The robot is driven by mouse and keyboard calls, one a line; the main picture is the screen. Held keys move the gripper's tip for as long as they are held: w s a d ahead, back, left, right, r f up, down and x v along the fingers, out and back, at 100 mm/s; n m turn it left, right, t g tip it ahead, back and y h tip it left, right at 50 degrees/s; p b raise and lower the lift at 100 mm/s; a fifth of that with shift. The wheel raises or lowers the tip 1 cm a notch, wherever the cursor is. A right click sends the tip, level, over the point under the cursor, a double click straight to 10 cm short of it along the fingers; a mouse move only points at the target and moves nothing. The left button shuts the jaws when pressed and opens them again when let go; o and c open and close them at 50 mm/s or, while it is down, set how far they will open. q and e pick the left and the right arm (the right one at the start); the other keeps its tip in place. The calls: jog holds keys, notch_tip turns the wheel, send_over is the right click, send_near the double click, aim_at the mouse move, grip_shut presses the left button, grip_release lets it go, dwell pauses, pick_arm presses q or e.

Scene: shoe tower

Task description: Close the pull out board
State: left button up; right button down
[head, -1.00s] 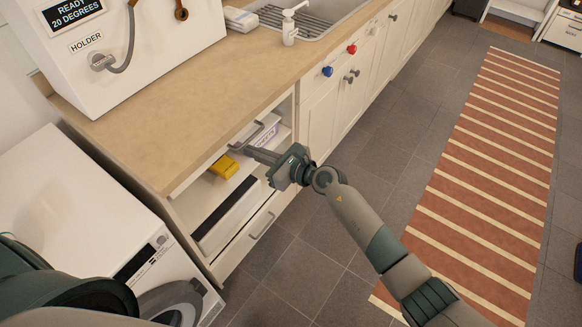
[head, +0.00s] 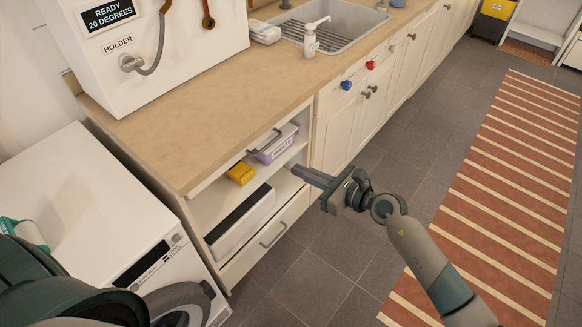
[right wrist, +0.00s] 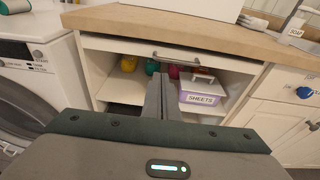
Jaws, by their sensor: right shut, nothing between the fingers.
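The pull out board (right wrist: 120,46) is the pale front strip just under the countertop, above the open shelves. It looks about flush with the cabinet front; any small gap is hard to tell. Its grey bar handle (head: 265,142) shows in the head view and also in the right wrist view (right wrist: 176,58). My right gripper (head: 296,170) is shut and empty, in front of the shelves, to the right of the handle and apart from it. In the right wrist view its fingers (right wrist: 160,80) point at the cabinet below the board. My left gripper is not in view.
A lower drawer (head: 265,245) is shut. A washing machine (head: 75,190) stands left. The counter (head: 200,115) overhangs.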

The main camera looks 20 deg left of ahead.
jog(key=shift+v, duration=0.95)
jog(key=s+d+f+m+t+h, duration=0.1)
jog(key=d+f+m+t+h, duration=0.1)
jog(key=d+f+m, duration=0.65)
jog(key=s+d+f+m+t+h, duration=0.1)
jog(key=d+f+m+t+h, duration=0.3)
jog(key=f+m, duration=0.75)
jog(key=s+d+f+m+t+h, duration=0.1)
jog(key=d+f+m, duration=0.6)
jog(key=f+m, duration=0.3)
jog(key=s+d+f+m+g+h, duration=0.2)
jog(key=s+d+f+m, duration=0.3)
jog(key=s+f, duration=0.3)
jog(key=s+d+f+m+g+h, duration=0.2)
jog(key=s+d+f+m, duration=0.3)
jog(key=s, duration=0.9)
jog(key=s+d+f+m+g+h, duration=0.2)
jog(key=s+d+f+m, duration=0.3)
jog(key=s+f+m, duration=0.3)
jog(key=s+f, duration=0.3)
jog(key=shift+s+d+f+h, duration=0.25)
jog(key=shift+d+f+h, duration=0.05)
jog(key=shift+d, duration=0.05)
